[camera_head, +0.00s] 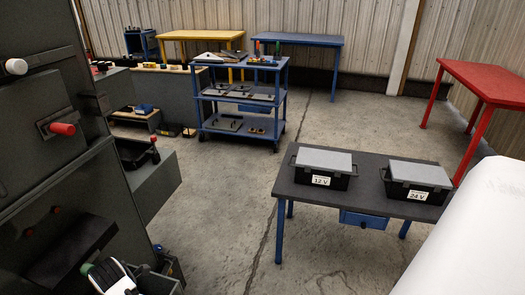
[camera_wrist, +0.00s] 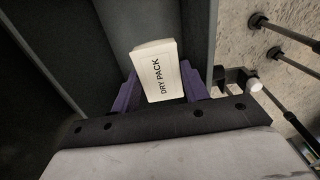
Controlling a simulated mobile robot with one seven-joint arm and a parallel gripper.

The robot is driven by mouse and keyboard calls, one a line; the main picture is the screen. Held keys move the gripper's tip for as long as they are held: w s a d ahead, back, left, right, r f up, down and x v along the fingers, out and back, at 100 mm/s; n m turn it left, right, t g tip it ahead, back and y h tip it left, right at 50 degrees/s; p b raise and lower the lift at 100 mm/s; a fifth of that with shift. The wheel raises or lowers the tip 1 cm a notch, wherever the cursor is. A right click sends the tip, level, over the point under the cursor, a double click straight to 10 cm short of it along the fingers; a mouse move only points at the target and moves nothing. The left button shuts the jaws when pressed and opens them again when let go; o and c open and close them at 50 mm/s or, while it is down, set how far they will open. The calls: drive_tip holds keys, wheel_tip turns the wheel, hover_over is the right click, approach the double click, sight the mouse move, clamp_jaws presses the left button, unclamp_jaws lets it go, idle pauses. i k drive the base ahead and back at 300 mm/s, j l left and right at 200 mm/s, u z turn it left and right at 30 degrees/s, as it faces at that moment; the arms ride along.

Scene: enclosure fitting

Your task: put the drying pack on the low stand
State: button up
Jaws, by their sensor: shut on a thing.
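The drying pack (camera_wrist: 160,72) is a cream block marked "DRY PACK" in the wrist view. My gripper (camera_wrist: 160,88) is shut on it, with a purple finger on each side and the label facing the camera. Dark grey panels lie behind the pack; I cannot tell whether it touches them. I cannot make out my gripper or the pack in the head view.
A dark cabinet (camera_head: 50,130) with projecting knobs fills the left. A dark table (camera_head: 330,200) holds boxes marked 12 V (camera_head: 322,170) and 24 V (camera_head: 415,183). A loaded blue trolley (camera_head: 240,122) stands behind. Floor (camera_head: 225,190) between cabinet and table is clear.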

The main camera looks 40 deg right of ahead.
sight(366, 194)
drive_tip(key=l+u, duration=0.1)
drive_tip(key=l, duration=0.3)
drive_tip(key=k+l+z, duration=0.1)
drive_tip(key=z, duration=0.15)
drive_tip(key=i+l+z, duration=0.2)
drive_tip(key=l, duration=0.2)
drive_tip(key=l+z, duration=0.15)
drive_tip(key=l, duration=0.25)
